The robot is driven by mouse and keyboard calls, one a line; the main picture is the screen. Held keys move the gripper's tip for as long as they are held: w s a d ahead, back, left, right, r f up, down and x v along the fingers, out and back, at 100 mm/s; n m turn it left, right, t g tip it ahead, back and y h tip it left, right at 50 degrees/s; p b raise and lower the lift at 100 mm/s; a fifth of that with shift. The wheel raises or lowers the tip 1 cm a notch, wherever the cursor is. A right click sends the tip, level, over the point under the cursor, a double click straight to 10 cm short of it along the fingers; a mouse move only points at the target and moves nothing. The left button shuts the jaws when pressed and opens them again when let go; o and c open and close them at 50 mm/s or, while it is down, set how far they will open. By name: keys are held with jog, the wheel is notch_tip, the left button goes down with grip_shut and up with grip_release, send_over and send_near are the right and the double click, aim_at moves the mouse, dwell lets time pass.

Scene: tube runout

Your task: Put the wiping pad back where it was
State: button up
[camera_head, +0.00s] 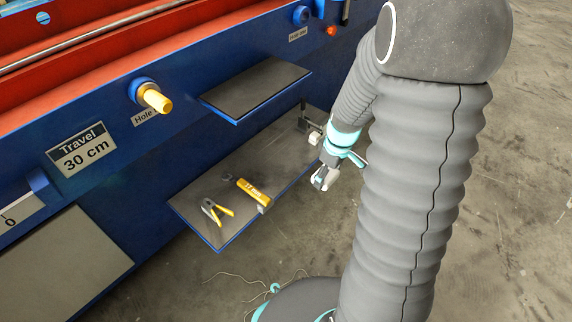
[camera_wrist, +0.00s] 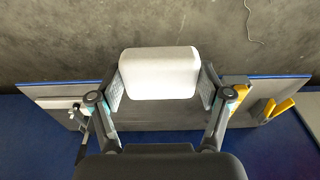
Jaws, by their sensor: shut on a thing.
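The wiping pad is a white rounded block (camera_wrist: 160,72), held between the two fingers of my gripper (camera_wrist: 160,88) in the wrist view. In the head view my gripper (camera_head: 324,177) is beside the right end of the lower grey shelf (camera_head: 190,195), and the pad shows only as a small pale patch at the fingers. In the wrist view the pad is in front of the shelf's edge and the concrete floor. I cannot tell its exact height above the shelf.
On the lower shelf lie yellow-handled pliers (camera_head: 218,212) and a yellow tool (camera_head: 253,190). A small metal device with a dark post (camera_head: 304,118) stands at its right end. The upper shelf (camera_head: 255,88) is bare. A yellow-tipped peg (camera_head: 156,99) juts from the blue machine.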

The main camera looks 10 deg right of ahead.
send_over(285, 170)
jog(key=f, duration=0.2)
jog(key=shift+s+d+f+b, duration=0.2)
jog(key=shift+s+f+b, duration=0.05)
jog(key=shift+f+b, duration=0.5)
jog(key=shift+f, duration=1.5)
jog(key=shift+w+a+f, duration=0.1)
jog(key=shift+w+f, duration=0.1)
jog(key=shift+f, duration=0.05)
jog(key=shift+f, duration=0.15)
jog(key=o, duration=1.2)
